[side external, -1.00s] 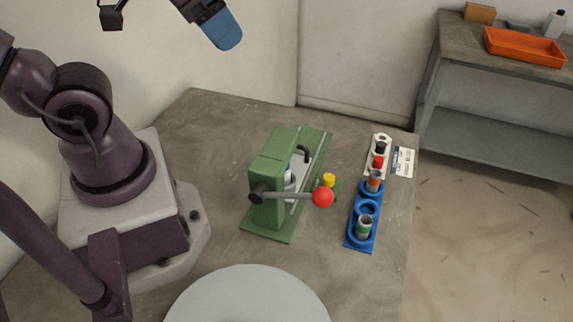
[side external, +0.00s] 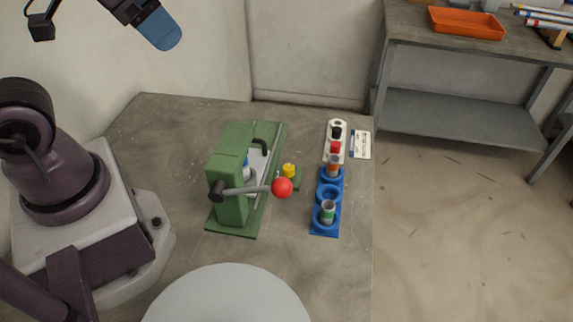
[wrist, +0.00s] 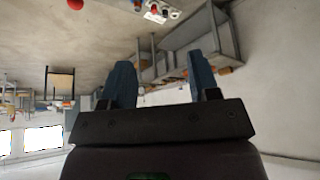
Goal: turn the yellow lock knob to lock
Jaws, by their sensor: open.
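The yellow lock knob (side external: 289,170) sits on the right side of the green jig (side external: 233,180), on a small green base. A grey lever with a red ball (side external: 282,188) sticks out from the jig just in front of the knob. My gripper (side external: 166,34) is high at the upper left in the side view, well above and apart from the jig. In the wrist view my gripper (wrist: 158,85) shows two blue fingers spread apart with nothing between them. The yellow knob does not show in the wrist view.
A blue holder (side external: 330,194) with cups stands right of the jig. Behind it are a white holder (side external: 338,126) with black and red pieces and a small card (side external: 360,144). A round pale disc (side external: 228,297) is in front. A grey bench (side external: 460,112) carries an orange tray (side external: 467,22).

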